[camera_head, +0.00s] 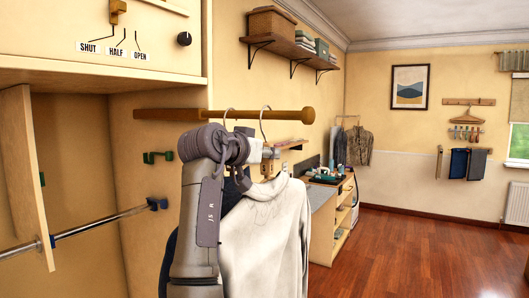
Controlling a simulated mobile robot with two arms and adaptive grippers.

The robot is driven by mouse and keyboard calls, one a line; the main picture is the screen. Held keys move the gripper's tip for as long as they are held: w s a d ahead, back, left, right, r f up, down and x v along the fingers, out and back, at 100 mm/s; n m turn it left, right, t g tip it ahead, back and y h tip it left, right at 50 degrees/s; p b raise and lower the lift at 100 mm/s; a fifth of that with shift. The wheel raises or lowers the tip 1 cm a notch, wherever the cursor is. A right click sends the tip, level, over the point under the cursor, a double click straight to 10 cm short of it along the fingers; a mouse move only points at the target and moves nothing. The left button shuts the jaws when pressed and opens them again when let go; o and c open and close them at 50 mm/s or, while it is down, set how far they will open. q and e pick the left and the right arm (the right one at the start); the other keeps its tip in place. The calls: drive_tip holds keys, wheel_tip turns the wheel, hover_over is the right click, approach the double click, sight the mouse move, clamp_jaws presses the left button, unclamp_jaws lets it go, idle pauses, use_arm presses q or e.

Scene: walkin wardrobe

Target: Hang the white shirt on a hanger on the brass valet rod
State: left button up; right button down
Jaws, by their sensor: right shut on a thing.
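The brass valet rod (180,114) runs level across the upper middle and ends in a round knob at the right. My right gripper (269,154) is shut on the hanger just below the hook. A second hook (228,113) is at the rod further left, with a dark garment (232,197) partly showing behind my arm. My left gripper is out of view.
A wardrobe bay with a metal rail (100,224) and a wooden divider (25,175) stands at the left. A low shelf unit (340,225) stands behind the shirt. A wall shelf (290,45) is above. The wooden floor (420,245) at the right is clear.

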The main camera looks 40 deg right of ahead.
drive_tip(key=shift+d, duration=0.2)
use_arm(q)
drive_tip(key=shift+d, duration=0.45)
use_arm(e)
drive_tip(key=shift+f, duration=0.1)
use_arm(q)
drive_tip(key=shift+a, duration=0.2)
use_arm(e)
drive_tip(key=shift+f, duration=0.25)
drive_tip(key=c, duration=0.9)
unclamp_jaws()
drive_tip(key=shift+a, duration=0.1)
drive_tip(key=shift+o, duration=0.2)
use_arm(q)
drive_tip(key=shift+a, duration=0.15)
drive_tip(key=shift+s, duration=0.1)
use_arm(e)
drive_tip(key=shift+a, duration=0.1)
drive_tip(key=v, duration=0.7)
drive_tip(key=shift+s+a, duration=0.1)
drive_tip(key=shift+a, duration=0.05)
